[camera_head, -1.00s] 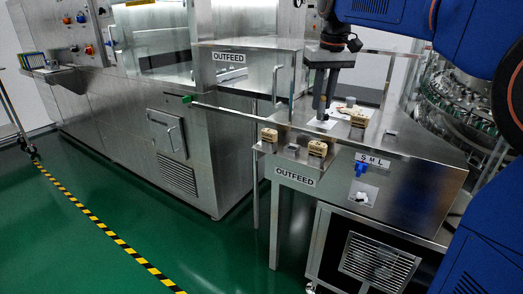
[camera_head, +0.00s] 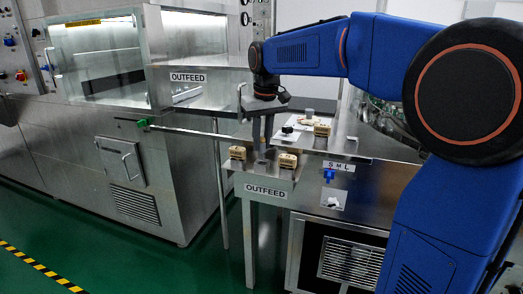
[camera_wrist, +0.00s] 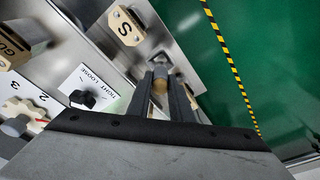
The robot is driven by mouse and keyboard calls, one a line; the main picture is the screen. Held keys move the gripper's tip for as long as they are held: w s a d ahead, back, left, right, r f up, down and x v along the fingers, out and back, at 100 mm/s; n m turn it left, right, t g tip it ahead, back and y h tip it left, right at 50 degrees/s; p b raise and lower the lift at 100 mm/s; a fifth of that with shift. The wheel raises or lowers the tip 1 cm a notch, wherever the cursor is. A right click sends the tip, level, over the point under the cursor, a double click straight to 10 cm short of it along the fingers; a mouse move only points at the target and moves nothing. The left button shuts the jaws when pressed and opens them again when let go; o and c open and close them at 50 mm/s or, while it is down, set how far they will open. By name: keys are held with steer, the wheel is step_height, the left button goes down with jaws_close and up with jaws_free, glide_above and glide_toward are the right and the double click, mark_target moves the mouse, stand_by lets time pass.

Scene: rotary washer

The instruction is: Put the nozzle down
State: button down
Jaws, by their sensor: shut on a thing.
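My gripper (camera_head: 263,146) points down over the low outfeed shelf (camera_head: 252,181), between two tan blocks. In the wrist view my gripper (camera_wrist: 160,88) is shut on the nozzle (camera_wrist: 160,79), a small grey cylinder with a brownish part, held between the fingertips. A small grey square piece (camera_wrist: 159,58) is right by the fingertips. It also shows on the shelf in the head view (camera_head: 262,165). I cannot tell whether the nozzle touches it. The nozzle is hard to make out in the head view.
Tan blocks (camera_head: 237,152) and (camera_head: 288,160) stand close on either side; one is marked S (camera_wrist: 126,26). On the higher steel table are a black tight/loose knob (camera_wrist: 82,98), a numbered beige dial (camera_wrist: 24,111) and another tan block (camera_head: 322,130). A blue valve (camera_head: 329,174) is on the front panel.

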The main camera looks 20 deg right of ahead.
mark_target(263, 143)
steer(key=shift+f, duration=1.55)
steer(key=shift+f, duration=0.1)
steer(key=c, duration=1.6)
jaws_free()
steer(key=r, duration=0.4)
steer(key=s+r, duration=0.1)
steer(key=r, duration=0.7)
steer(key=shift+s+d, duration=0.2)
steer(key=shift+s, duration=0.2)
steer(key=s+d+f+t, duration=0.1)
steer(key=s+d+f, duration=0.1)
steer(key=s+f, duration=0.5)
steer(key=s+d+f+m+t, duration=0.1)
steer(key=s+d+f, duration=0.1)
steer(key=s+f, duration=0.6)
steer(key=s+d+f+t, duration=0.1)
steer(key=s+f, duration=0.7)
steer(key=s, duration=0.8)
steer(key=shift+s+d+f+m, duration=0.15)
steer(key=shift+d+m, duration=0.05)
steer(key=shift+d, duration=0.2)
steer(key=shift+s+d+f+m, duration=0.1)
steer(key=shift+s+d+m, duration=0.1)
steer(key=shift+d, duration=0.2)
